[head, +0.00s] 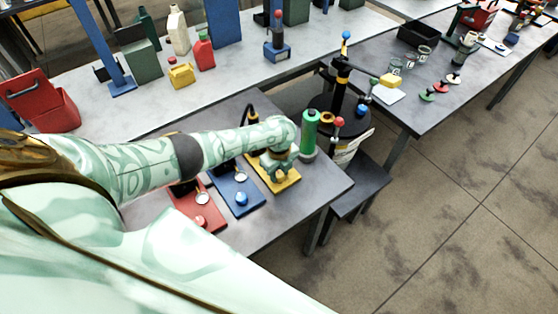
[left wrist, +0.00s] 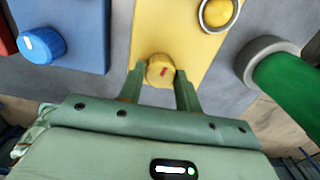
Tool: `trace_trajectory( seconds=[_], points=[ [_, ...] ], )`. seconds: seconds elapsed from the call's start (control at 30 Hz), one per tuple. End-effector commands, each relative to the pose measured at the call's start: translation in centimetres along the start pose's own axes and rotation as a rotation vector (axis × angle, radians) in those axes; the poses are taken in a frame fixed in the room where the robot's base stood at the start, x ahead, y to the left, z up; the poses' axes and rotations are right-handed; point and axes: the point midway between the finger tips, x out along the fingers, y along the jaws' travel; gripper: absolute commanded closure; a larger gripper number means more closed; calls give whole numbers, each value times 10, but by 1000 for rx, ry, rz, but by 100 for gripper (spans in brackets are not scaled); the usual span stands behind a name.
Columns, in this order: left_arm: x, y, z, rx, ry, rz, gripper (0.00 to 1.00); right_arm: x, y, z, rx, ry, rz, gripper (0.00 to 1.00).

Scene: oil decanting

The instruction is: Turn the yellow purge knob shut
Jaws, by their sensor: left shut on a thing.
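The yellow purge knob (left wrist: 160,71) shows in the left wrist view, on a yellow panel (left wrist: 174,27). It has a red mark on its face. My left gripper (left wrist: 160,84) has one finger on each side of the knob and is shut on it. In the head view the yellow panel (head: 286,186) lies on the near grey table, and my left gripper (head: 275,163) is over it, hiding the knob. My right gripper is not in view.
A blue panel (head: 240,205) with a blue knob and a red panel (head: 208,218) lie left of the yellow one. The table (head: 268,232) is bare in front.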

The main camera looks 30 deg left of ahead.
Motion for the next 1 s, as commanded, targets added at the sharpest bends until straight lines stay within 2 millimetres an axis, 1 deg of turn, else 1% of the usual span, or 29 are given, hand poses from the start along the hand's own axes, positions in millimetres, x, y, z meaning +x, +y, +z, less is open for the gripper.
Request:
trace_trajectory(
  seconds=[0.03, 0.2, 0.4, 0.93, 0.97, 1.0],
  points=[
    [-4, -2, 2, -30, -3, -3, 89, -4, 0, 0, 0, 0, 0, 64],
    [-3, -2, 3, -118, -4, -4, 89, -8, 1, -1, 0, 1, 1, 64],
    [-3, -2, 3, -176, -5, -5, 89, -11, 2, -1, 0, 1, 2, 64],
    [-3, -2, 4, -198, -6, -5, 89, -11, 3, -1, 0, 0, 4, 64],
    [-3, -2, 4, -198, -6, -5, 61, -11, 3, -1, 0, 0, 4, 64],
    [-3, -2, 4, -198, -6, -4, 50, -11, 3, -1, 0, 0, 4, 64]
  ],
)
